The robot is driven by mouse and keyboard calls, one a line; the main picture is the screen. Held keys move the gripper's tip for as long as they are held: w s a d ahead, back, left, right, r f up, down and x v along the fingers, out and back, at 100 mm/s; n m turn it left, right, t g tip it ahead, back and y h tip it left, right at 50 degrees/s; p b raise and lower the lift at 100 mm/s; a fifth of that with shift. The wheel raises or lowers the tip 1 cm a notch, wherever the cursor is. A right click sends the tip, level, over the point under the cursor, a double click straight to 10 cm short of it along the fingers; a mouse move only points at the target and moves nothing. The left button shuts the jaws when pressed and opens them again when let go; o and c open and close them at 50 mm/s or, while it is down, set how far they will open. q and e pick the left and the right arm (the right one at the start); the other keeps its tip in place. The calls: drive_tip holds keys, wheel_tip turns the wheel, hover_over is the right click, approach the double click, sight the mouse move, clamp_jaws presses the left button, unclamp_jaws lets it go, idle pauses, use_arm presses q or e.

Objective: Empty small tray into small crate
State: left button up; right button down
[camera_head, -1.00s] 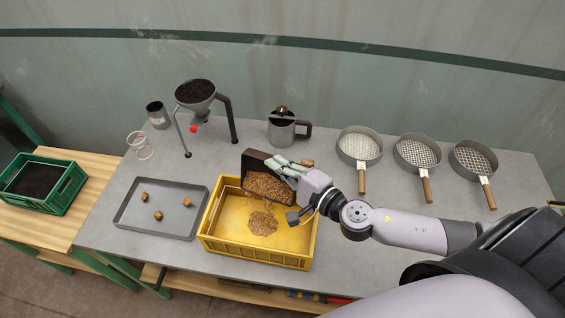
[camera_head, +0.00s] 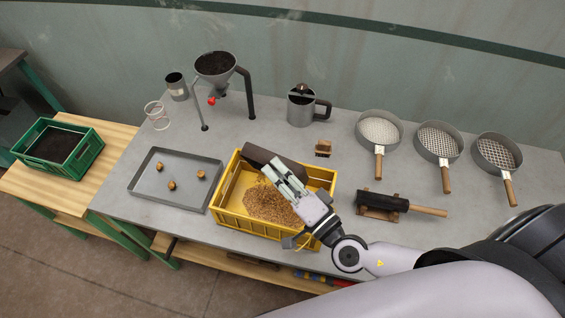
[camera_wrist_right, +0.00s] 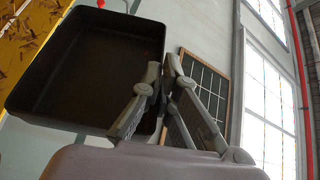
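The small tray (camera_head: 257,155), dark brown, is tipped steeply on its side over the yellow small crate (camera_head: 242,223) in the head view. Its open inside (camera_wrist_right: 85,70) shows bare and dark in the right wrist view. My right gripper (camera_head: 278,172) is shut on the tray's edge; its fingers (camera_wrist_right: 165,75) also show in the wrist view. Tan grain (camera_head: 265,205) lies heaped on the crate's floor below the tray. My left gripper is not in view.
Left of the crate is a grey tray (camera_head: 145,190) with three brown lumps. Behind stand a funnel stand (camera_head: 215,66) and a metal jug (camera_head: 301,106). A green crate (camera_head: 82,158) stands far left.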

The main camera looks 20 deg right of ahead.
drive_tip(key=shift+w+d+r, duration=0.1)
drive_tip(key=shift+w+d+r+m+p, duration=0.35)
drive_tip(key=shift+d+m+p, duration=0.15)
drive_tip(key=shift+m+p, duration=0.25)
drive_tip(key=w+d+m+p, duration=0.1)
drive_tip(key=p, duration=0.1)
drive_tip(key=w+d+m+g+h+p, duration=0.1)
drive_tip(key=d+m+p, duration=0.1)
drive_tip(key=shift+w+r, duration=0.3)
drive_tip(key=shift+r, duration=0.05)
drive_tip(key=w+d+f+m+g+y+b, duration=0.1)
drive_tip(key=w+d+f+m+g+b, duration=0.2)
drive_tip(key=w+d+m, duration=0.3)
drive_tip(key=w+d+f+m+g+y+b, duration=0.2)
drive_tip(key=w+d+f+m+g+b, duration=0.2)
drive_tip(key=w+d+f+m, duration=0.2)
drive_tip(key=w+d+m, duration=0.1)
drive_tip(key=d, duration=0.1)
drive_tip(key=shift+d+f, duration=0.25)
drive_tip(key=shift+d, duration=0.15)
drive_tip(key=shift+r, duration=0.2)
